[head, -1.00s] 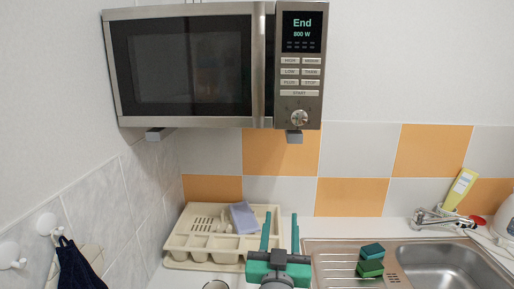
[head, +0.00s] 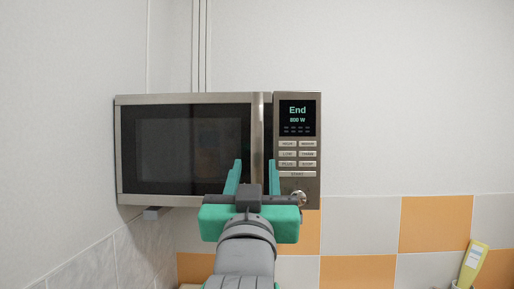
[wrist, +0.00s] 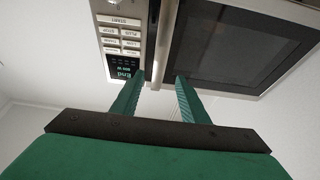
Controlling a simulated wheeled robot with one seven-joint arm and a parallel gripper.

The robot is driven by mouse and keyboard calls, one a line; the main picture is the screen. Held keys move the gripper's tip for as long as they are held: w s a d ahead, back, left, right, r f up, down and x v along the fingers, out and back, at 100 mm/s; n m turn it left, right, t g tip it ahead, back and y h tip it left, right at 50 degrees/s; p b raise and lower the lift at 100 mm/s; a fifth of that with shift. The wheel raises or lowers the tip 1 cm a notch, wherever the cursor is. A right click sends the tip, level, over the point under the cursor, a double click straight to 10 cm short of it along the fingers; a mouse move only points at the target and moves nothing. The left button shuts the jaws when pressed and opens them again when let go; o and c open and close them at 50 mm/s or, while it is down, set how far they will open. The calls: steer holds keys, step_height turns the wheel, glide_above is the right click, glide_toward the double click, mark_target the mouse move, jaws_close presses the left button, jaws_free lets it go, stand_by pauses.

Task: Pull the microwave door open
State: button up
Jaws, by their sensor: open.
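The microwave (head: 288,98) hangs on the wall, its dark glass door (head: 180,150) shut. A vertical metal handle (head: 258,130) stands at the door's right edge, beside the control panel. My gripper (head: 255,163) is raised in front of the microwave, fingers apart and pointing at it. In the head view the fingers appear on either side of the handle's line. In the wrist view, which is upside down, the handle (wrist: 163,45) runs down toward the gap between my open fingers (wrist: 158,78). I cannot tell whether the fingers reach around it; nothing is clearly held.
The control panel (head: 297,150) with a knob is right of the handle, close to my right finger. A tiled wall (head: 435,223) lies below, with a yellow bottle (head: 473,262) at the lower right. The wall right of the microwave is bare.

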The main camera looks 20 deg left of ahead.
mark_target(257, 147)
steer(key=x, duration=0.9)
steer(key=shift+w+a+r, duration=0.15)
steer(key=shift+w, duration=0.15)
steer(key=shift+w+r, duration=0.25)
steer(key=shift+w, duration=0.3)
steer(key=shift+s, duration=0.1)
steer(key=shift+c, duration=0.6)
steer(key=shift+a, duration=0.1)
jaws_close()
